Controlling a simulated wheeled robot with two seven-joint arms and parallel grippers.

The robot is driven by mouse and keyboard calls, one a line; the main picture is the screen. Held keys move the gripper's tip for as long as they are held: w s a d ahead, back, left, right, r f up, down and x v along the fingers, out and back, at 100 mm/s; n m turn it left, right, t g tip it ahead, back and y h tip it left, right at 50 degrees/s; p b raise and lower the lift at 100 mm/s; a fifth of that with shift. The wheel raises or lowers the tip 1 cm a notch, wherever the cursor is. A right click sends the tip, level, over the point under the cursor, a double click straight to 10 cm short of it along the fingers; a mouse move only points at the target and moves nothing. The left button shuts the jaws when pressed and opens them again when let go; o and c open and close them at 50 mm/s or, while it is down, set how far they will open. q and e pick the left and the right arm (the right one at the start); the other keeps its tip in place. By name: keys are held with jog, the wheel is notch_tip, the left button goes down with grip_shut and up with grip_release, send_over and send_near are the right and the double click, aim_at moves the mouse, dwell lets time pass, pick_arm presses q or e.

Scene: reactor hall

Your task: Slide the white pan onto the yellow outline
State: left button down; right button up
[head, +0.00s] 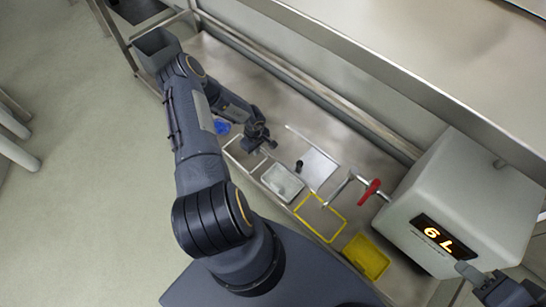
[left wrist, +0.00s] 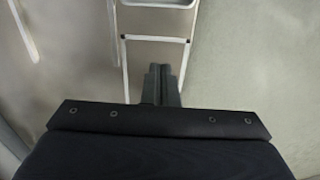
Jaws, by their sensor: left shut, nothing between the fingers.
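The white pan (head: 282,183) lies on the steel bench, between a white outline and the yellow outline. The yellow outline (head: 301,209) is to its lower right in the head view, empty. My left gripper (head: 264,147) is shut and empty, over the white outline and just up-left of the pan. In the left wrist view its fingers (left wrist: 160,85) are together above the white outline, and what looks like the pan's rim (left wrist: 158,4) is at the top edge. My right gripper (head: 492,288) is partly in view at the bottom right; its fingers are unclear.
The white outline (head: 232,153) is empty. A yellow tray (head: 366,257) lies beyond the yellow outline. A tap with a red handle (head: 369,190), a plate with a black knob (head: 299,166) and a grey box with a display (head: 460,190) stand nearby. A blue object (head: 221,127) is behind my gripper.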

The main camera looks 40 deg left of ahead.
aim_at(264, 170)
pick_arm(q)
jog(key=f+b, duration=0.1)
jog(key=f, duration=0.2)
jog(key=f+b, duration=0.2)
jog(key=f, duration=0.1)
jog(key=f+b, duration=0.1)
jog(key=f, duration=0.3)
jog(key=shift+w+b, duration=0.3)
jog(key=shift+b, duration=0.05)
jog(key=d, duration=0.3)
jog(key=shift+s+f, duration=0.1)
jog(key=shift+s+d, duration=0.1)
jog(key=shift+d, duration=0.4)
pick_arm(e)
jog(key=f, duration=0.5)
jog(key=shift+w+f, duration=0.1)
jog(key=shift+w, duration=0.2)
pick_arm(q)
jog(key=d, duration=0.7)
jog(key=s+d+p, duration=0.1)
jog(key=d, duration=0.6)
jog(key=s+d, duration=0.1)
jog(key=d, duration=0.5)
jog(key=shift+d, duration=0.4)
pick_arm(e)
jog(key=shift+r, duration=0.95)
